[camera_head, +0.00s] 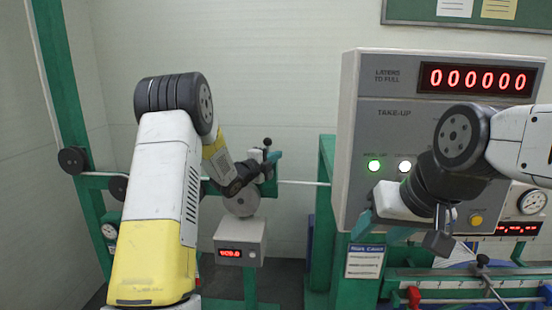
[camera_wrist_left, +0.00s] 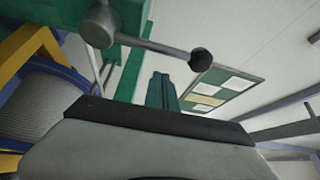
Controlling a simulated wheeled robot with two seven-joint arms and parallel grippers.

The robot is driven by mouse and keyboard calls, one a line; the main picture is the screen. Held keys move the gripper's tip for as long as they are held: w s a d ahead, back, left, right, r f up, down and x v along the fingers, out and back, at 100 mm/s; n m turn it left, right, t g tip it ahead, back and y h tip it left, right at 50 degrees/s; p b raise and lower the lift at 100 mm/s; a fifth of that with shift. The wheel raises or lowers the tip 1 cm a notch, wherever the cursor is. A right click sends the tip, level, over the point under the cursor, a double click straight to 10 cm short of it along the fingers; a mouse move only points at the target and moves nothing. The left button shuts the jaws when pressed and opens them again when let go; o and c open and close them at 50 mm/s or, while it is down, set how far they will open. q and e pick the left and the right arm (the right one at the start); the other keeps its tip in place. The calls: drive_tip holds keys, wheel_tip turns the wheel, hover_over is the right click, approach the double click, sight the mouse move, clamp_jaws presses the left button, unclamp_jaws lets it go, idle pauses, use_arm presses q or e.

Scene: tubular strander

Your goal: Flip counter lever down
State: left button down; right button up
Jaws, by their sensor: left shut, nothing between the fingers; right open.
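The counter lever shows in the left wrist view as a grey rod with a black ball knob (camera_wrist_left: 201,60) and a round grey hub (camera_wrist_left: 97,28). In the head view a small black knob (camera_head: 267,142) stands up beside my left gripper (camera_head: 276,156). My left gripper is shut and empty, its teal fingers close to the knob; whether they touch it I cannot tell. The shut fingers also show in the wrist view (camera_wrist_left: 160,91), below the rod. The counter box (camera_head: 240,242) with a red display sits below a grey wheel (camera_head: 241,201). My right gripper (camera_head: 382,230) is open.
A large grey take-up panel (camera_head: 400,120) with a red display stands on the right, behind my right arm. A green post (camera_head: 55,100) rises at the left. A thin line runs from the counter area to the panel. A ruler rail (camera_head: 455,283) lies at lower right.

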use_arm(q)
drive_tip(key=d+v, duration=0.1)
drive_tip(key=v, duration=0.8)
drive_tip(key=shift+s+a, duration=0.2)
drive_tip(key=shift+s, duration=0.35)
drive_tip(key=shift+r, duration=0.1)
drive_tip(key=s+a+r+n+g+y, duration=0.1)
drive_tip(key=s+a+r+n+y, duration=0.25)
drive_tip(key=s+n, duration=0.3)
drive_tip(key=s+a+r+n+g+y, duration=0.25)
drive_tip(key=s+r+n+y, duration=0.2)
drive_tip(key=n, duration=0.25)
drive_tip(key=s+d+f+n+g, duration=0.1)
drive_tip(key=s+n+g, duration=0.1)
drive_tip(key=s, duration=0.7)
drive_tip(key=s+d+f+n+g, duration=0.1)
drive_tip(key=s+n, duration=0.3)
drive_tip(key=s, duration=0.5)
drive_tip(key=s+d+f+n+g+h, duration=0.1)
drive_tip(key=s+d+f+n+g, duration=0.1)
drive_tip(key=s, duration=0.7)
drive_tip(key=shift+s+f+n+g, duration=0.4)
drive_tip(key=shift+f+n+g, duration=0.15)
drive_tip(key=shift+n, duration=0.2)
